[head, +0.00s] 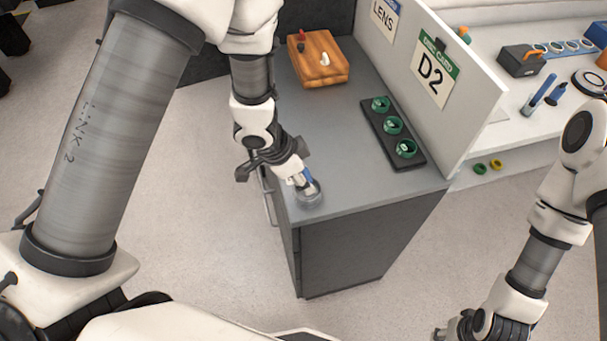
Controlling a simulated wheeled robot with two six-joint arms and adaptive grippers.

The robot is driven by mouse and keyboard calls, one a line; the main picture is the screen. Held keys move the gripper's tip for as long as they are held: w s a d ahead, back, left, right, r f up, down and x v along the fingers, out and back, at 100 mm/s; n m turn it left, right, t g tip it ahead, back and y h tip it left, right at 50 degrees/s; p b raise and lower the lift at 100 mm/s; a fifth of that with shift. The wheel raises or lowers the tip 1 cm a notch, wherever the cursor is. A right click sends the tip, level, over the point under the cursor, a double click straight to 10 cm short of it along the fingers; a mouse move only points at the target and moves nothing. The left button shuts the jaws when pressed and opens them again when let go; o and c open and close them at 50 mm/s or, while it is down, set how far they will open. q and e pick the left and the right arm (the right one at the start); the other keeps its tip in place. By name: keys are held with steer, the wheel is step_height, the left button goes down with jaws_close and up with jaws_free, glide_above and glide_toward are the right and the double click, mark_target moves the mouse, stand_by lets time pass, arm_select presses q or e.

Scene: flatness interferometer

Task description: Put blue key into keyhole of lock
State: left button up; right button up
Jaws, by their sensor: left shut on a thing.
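My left gripper (300,179) is low over the near left part of the grey cabinet top, shut on the blue key (308,174). Only a small blue part of the key shows; the fingers hide the rest. A round grey metal piece, which looks like the lock (309,196), sits on the cabinet top right below the fingertips. Its keyhole is hidden, and I cannot tell whether the key is in it or just above it. My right gripper (458,331) is at the bottom right edge, partly cut off, away from the cabinet.
A black tray (411,160) with green round holders is on the right of the cabinet top (350,150). A wooden block (318,59) with small pegs stands at the back. A white partition (470,105) with a D2 card borders the right side.

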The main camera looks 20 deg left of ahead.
arm_select(q)
steer(key=shift+f, duration=0.3)
steer(key=o, duration=1.2)
steer(key=shift+r, duration=0.15)
steer(key=v, duration=1.2)
